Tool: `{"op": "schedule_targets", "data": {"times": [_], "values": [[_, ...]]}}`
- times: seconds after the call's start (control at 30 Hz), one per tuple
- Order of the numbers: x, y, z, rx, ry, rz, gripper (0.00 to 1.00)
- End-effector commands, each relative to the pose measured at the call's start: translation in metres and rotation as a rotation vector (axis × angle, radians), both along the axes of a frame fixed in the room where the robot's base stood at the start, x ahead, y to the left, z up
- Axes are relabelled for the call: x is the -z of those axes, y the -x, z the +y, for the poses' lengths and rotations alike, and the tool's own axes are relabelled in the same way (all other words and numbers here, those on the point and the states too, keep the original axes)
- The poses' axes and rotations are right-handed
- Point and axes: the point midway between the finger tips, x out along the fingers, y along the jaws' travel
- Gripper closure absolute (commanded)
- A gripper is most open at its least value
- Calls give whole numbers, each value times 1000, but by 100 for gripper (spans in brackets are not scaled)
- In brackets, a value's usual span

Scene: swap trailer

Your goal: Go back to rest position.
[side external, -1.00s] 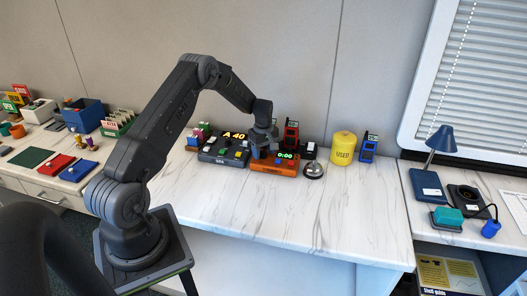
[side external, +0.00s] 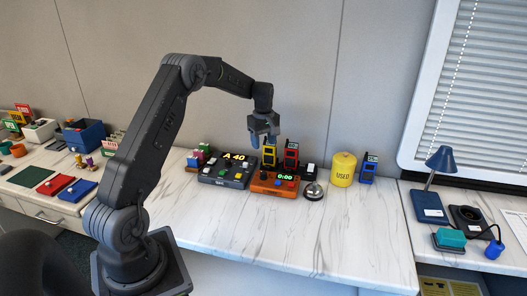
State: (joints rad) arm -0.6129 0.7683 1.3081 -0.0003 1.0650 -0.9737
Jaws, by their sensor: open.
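My gripper (side external: 262,138) points down in the air above the counter, behind and above the gap between a dark control box (side external: 224,175) with a lit "A 40" display and an orange timer box (side external: 272,184) reading 0:00. Its jaws are open and I see nothing between them. A yellow-framed upright device (side external: 269,154) stands just right of the gripper in the picture, behind the orange box.
A red device (side external: 291,154), a silver bell (side external: 313,191), a yellow "USED" canister (side external: 343,170) and a blue device (side external: 369,168) stand to the right. The marble counter's front (side external: 290,235) is clear. Trays and boxes lie at left; a blue lamp (side external: 441,162) stands at right.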

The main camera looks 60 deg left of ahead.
Motion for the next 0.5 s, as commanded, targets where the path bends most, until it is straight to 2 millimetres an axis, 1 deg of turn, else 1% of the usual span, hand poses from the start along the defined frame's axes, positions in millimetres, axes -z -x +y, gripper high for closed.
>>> {"op": "schedule_targets", "data": {"times": [0.1,0.4,0.47,0.5], "values": [[-4,0,0,0,0,1,44],[-6,0,-1,4,0,-1,44],[-11,0,-5,20,-4,-6,44],[-19,0,-11,41,-9,-13,44]]}}
